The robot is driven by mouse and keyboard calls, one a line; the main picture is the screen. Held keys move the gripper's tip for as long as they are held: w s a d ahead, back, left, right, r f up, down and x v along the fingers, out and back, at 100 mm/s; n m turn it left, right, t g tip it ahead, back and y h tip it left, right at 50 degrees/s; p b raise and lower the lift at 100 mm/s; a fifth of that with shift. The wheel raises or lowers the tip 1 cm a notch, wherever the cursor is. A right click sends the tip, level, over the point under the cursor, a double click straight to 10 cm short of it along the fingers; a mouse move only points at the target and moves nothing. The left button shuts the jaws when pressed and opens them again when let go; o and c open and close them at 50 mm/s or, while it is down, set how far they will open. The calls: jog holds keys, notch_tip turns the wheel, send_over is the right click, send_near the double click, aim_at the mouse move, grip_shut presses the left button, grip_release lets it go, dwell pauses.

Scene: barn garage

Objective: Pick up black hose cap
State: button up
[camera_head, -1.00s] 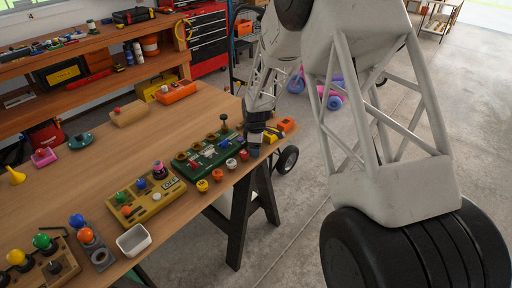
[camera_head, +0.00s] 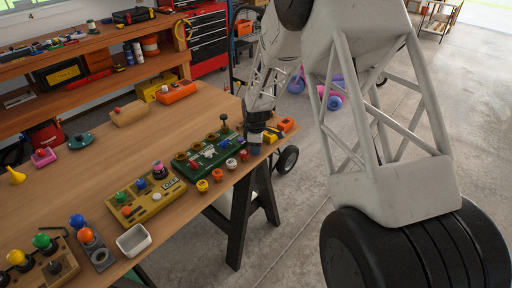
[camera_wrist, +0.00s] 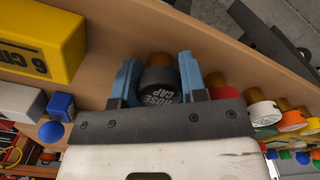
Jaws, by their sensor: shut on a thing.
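The black hose cap (camera_wrist: 160,84), with "HOSE CAP" lettering on its top, sits between the two blue fingers of my gripper (camera_wrist: 157,82) in the wrist view. The fingers press on it from both sides, so my gripper is shut on it. A brown-orange part shows just beyond the cap. In the head view my gripper (camera_head: 255,143) is at the right edge of the wooden table, beside the green board. The cap is too small there to make out clearly, and I cannot tell whether it is clear of the table.
A row of coloured caps, including a white cap (camera_wrist: 262,114), lies close to the right finger in the wrist view. A yellow block (camera_wrist: 40,40) and a blue piece (camera_wrist: 61,105) are to the left. The green board (camera_head: 208,152) with several knobs stands beside my gripper.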

jog(key=shift+r, duration=0.8)
notch_tip(320, 180, up, 2)
jog(key=shift+r, duration=0.1)
jog(key=s+d+r, duration=0.1)
jog(key=s+d, duration=0.1)
jog(key=s, duration=1.4)
jog(key=shift+d, duration=0.2)
jog(key=shift+w+r, duration=0.1)
jog(key=w+a, duration=0.3)
jog(key=w+a+r+n, duration=0.1)
jog(key=w+a, duration=0.1)
jog(key=w, duration=0.2)
jog(key=w+a+r+n, duration=0.1)
jog(key=w+a, duration=0.2)
jog(key=w, duration=0.1)
jog(key=shift+w+a+r, duration=0.15)
jog(key=shift+a+r, duration=0.05)
jog(key=shift+a, duration=0.15)
jog(key=w+a+r+n, duration=0.1)
jog(key=w+a, duration=0.2)
jog(key=a, duration=0.1)
jog(key=w+a, duration=0.3)
jog(key=w+a+r+n, duration=0.1)
jog(key=w+a, duration=0.3)
jog(key=shift+w+a+r+n, duration=0.1)
jog(key=shift+a+r+n, duration=0.2)
jog(key=shift+a, duration=0.05)
jog(key=shift+f, duration=0.1)
